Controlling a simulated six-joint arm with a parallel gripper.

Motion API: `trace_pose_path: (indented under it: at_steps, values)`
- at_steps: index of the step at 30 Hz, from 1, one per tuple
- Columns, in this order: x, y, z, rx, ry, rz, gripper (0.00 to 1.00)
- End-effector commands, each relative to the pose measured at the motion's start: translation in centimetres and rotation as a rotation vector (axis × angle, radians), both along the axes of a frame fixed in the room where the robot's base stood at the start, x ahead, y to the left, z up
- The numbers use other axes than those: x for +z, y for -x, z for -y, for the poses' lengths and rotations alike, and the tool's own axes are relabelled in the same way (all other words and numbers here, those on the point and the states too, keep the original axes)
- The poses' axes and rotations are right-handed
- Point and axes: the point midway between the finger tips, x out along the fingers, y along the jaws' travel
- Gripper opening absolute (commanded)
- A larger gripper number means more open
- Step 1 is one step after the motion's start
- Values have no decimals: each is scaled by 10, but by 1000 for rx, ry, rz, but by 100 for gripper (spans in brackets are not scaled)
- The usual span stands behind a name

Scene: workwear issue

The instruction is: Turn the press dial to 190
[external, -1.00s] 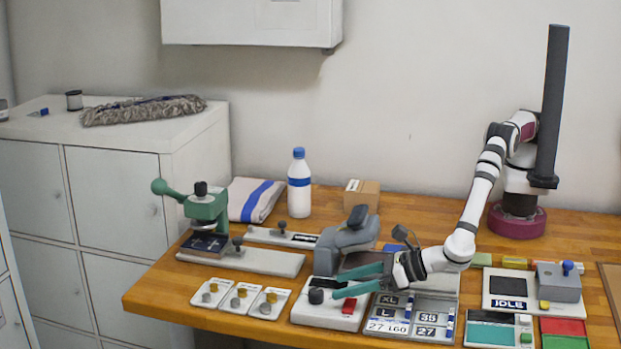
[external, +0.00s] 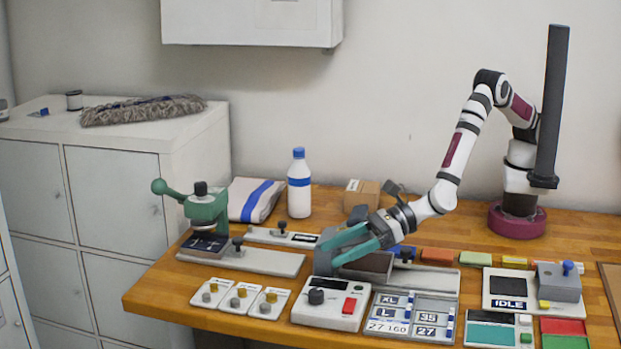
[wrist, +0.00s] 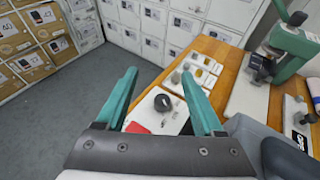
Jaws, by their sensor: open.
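The press control box (external: 331,302) is white and stands at the front of the bench. Its black round dial (external: 316,296) is on the left of its top, beside a red button (external: 349,305). The dial also shows in the wrist view (wrist: 162,103), between my fingers and beyond them. The number on the display is too small to read. The fingers are apart from the dial and hide part of the press.
Size plates (external: 412,315) lie right of the control box. Three small cards with knobs (external: 240,298) lie left of it. A green hand press (external: 207,210) stands at the back left. A bottle (external: 299,185) and folded cloth (external: 252,200) are behind.

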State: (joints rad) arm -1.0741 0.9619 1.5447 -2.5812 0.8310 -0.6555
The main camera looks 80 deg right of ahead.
Motion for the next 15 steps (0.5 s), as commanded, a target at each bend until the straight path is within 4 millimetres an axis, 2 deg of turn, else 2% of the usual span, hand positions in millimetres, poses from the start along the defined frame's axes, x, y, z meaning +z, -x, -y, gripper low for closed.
trace_pose_path:
  at_steps: [1,4,14,15]
  values:
    - [-3,-6,9,40,23,-17,69]
    - [-12,-7,14,86,48,-38,69]
    - [-79,-6,13,88,49,-38,69]
    - [-82,-11,10,87,46,-37,69]
